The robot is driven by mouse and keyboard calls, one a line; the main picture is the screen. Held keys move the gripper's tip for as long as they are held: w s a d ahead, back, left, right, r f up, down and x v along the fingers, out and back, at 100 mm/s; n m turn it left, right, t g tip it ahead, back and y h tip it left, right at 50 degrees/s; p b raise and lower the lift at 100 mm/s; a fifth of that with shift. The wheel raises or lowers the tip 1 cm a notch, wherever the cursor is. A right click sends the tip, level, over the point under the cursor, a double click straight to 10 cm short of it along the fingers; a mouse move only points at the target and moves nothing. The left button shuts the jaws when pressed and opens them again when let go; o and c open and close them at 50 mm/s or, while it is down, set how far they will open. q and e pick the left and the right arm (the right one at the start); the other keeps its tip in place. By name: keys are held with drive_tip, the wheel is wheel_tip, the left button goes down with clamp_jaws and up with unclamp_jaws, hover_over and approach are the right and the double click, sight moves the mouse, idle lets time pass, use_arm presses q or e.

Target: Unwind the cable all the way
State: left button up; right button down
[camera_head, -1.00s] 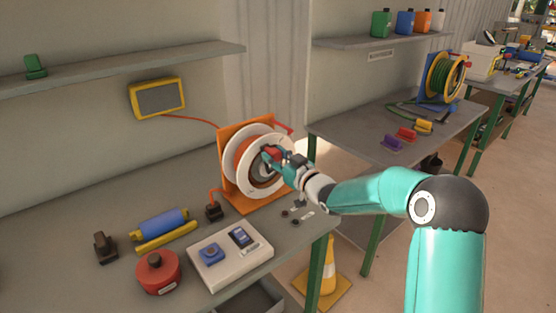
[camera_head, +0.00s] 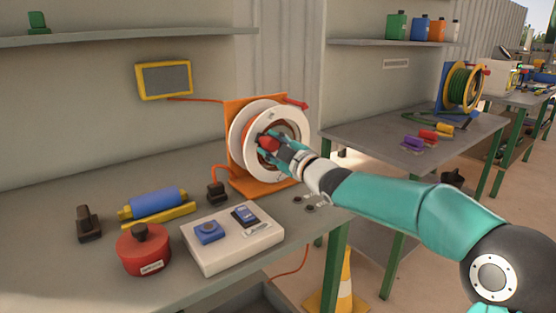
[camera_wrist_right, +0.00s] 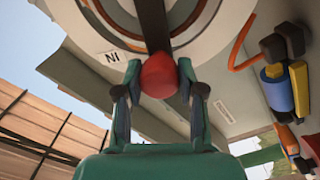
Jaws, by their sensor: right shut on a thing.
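The cable reel has white flanges (camera_head: 302,128) and stands on an orange frame (camera_head: 236,115) at the back of the bench. Orange cable shows on its drum and beside the black plug (camera_head: 217,192). My right gripper (camera_head: 270,143) is shut on the red crank knob (camera_head: 266,143), left of the reel's hub. In the right wrist view the red knob (camera_wrist_right: 159,76) sits between the two fingers, with the dark crank arm (camera_wrist_right: 153,22) behind it. How much cable remains on the drum is partly hidden by my gripper. My left gripper is out of view.
A white control box (camera_head: 228,247), a red canister (camera_head: 143,250) and a blue roller (camera_head: 158,203) stand on the bench in front of the reel. An orange line (camera_head: 291,263) hangs below the bench edge, near a traffic cone (camera_head: 345,283).

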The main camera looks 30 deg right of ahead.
sight(256, 149)
drive_tip(key=shift+a+f+n+b, duration=0.3)
drive_tip(key=shift+f+n+b, duration=0.55)
drive_tip(key=shift+n+b, duration=0.3)
drive_tip(key=shift+a+f+n+b, duration=0.25)
drive_tip(key=shift+f+n+b, duration=0.55)
drive_tip(key=shift+n+b, duration=0.35)
drive_tip(key=c, duration=0.7)
unclamp_jaws()
drive_tip(key=shift+r, duration=0.1)
drive_tip(key=shift+r, duration=0.1)
drive_tip(key=shift+s, duration=0.15)
drive_tip(key=s, duration=1.1)
drive_tip(key=shift+s+d+f, duration=0.3)
drive_tip(key=shift+d, duration=0.1)
